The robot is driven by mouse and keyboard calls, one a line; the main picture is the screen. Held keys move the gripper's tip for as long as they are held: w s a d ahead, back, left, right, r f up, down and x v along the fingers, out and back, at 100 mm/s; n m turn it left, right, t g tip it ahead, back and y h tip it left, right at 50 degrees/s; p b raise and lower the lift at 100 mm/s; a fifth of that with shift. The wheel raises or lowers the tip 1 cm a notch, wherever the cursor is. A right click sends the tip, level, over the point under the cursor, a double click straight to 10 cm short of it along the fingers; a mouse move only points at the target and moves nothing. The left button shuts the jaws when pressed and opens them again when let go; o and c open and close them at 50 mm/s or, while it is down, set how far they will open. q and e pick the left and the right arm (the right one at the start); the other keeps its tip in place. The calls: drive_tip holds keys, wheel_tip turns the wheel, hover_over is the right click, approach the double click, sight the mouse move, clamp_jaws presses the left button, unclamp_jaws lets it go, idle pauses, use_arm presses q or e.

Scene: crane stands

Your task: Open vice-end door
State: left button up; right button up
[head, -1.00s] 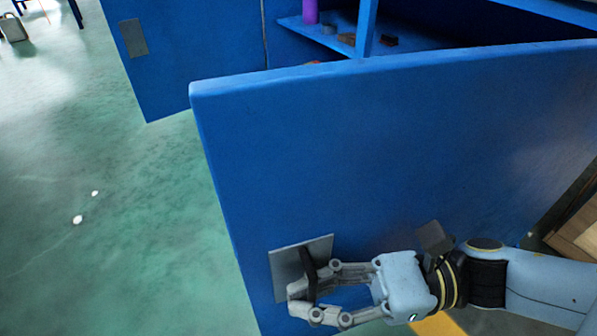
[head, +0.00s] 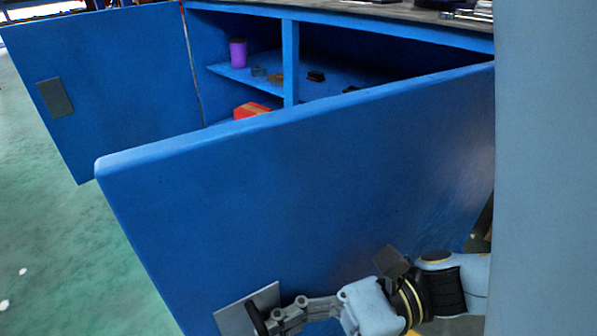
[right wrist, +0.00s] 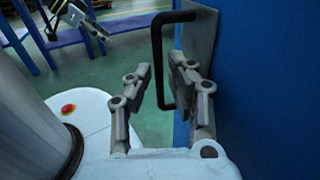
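A blue cabinet door (head: 300,190) stands swung out across the head view; I cannot tell whether it is the vice-end one. Its grey handle plate (head: 248,308) is at the lower left. The black handle (right wrist: 157,60) shows in the right wrist view. My right gripper (head: 275,318) is at this handle, its fingertips partly cut off by the frame. In the right wrist view its fingers (right wrist: 160,82) are apart, with the handle bar between them. A grey gripper (right wrist: 80,20), seemingly my left one, is at the top left there, its opening unclear.
A second blue door (head: 115,75) with a grey plate (head: 55,97) stands open at the far left. Inside the cabinet, a shelf (head: 232,73) bears a purple container (head: 238,53); a red item (head: 251,110) lies lower. Green floor (head: 45,225) at the left is free.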

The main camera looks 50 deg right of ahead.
drive_tip(key=v, duration=1)
drive_tip(key=shift+d, duration=0.15)
drive_tip(key=shift+s, duration=0.1)
